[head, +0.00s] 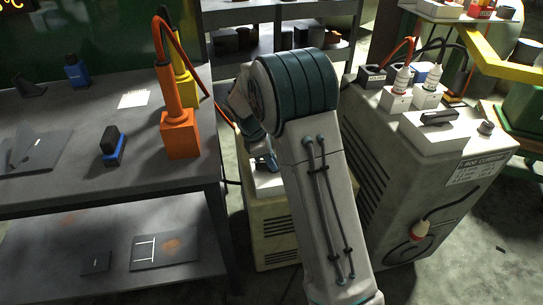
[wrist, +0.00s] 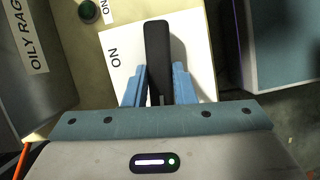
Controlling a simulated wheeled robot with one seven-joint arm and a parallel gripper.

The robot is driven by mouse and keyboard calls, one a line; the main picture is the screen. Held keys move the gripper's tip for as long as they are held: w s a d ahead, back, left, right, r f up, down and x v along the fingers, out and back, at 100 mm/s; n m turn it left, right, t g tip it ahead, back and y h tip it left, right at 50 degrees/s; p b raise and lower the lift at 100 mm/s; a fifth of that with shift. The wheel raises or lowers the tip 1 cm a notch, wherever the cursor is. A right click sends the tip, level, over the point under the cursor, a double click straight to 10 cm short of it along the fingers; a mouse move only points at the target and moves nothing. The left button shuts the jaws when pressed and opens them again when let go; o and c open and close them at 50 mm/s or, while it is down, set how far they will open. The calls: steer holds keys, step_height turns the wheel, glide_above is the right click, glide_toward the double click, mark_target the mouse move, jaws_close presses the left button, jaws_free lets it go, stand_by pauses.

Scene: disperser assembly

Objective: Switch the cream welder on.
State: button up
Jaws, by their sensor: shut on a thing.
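The cream welder (head: 268,222) stands on the floor behind my arm, with its top partly hidden by my arm in the head view. On its top is a white plate (wrist: 118,72) with the word ON at the left, also partly showing in the head view (head: 266,183). A black switch handle (wrist: 157,42) stands over this plate. My gripper (wrist: 161,88) is shut on the black handle, with one blue finger on each side of it. A dark green round button or lamp (wrist: 88,11) sits at the upper left; whether it is lit cannot be told.
A larger grey welder (head: 375,165) stands close on the right. The dark worktable (head: 60,195) at left carries an orange block with a handle (head: 180,132) and a blue-and-black piece (head: 112,147). A bin marked OILY RAG (wrist: 38,75) is beside the welder.

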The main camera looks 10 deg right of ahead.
steer(key=m+p, duration=0.1)
steer(key=p, duration=0.1)
steer(key=m+g+p, duration=0.1)
steer(key=m+p, duration=0.1)
steer(key=shift+w+r+m, duration=0.1)
steer(key=shift+r+m, duration=0.2)
steer(key=m+g+p, duration=0.1)
steer(key=m, duration=0.1)
steer(key=m+y+p, duration=0.1)
steer(key=m+p, duration=0.1)
steer(key=shift+w+d+f+m+g, duration=0.1)
steer(key=shift+m+g, duration=0.2)
steer(key=shift+g, duration=0.1)
steer(key=m+y+p, duration=0.1)
steer(key=m, duration=0.1)
steer(key=m+y+p, duration=0.1)
steer(key=m, duration=0.1)
steer(key=shift+w+d+f+g, duration=0.1)
steer(key=shift+g, duration=0.3)
steer(key=shift+m+y+p, duration=0.7)
steer(key=shift+m+p, duration=0.05)
steer(key=shift+m, duration=1.25)
steer(key=o, duration=1)
steer(key=shift+f, duration=0.1)
steer(key=shift+d, duration=0.1)
steer(key=p+v, duration=0.1)
steer(key=v, duration=1.2)
steer(key=shift+w+r+p, duration=0.3)
steer(key=shift+r, duration=0.05)
steer(key=shift+r, duration=0.1)
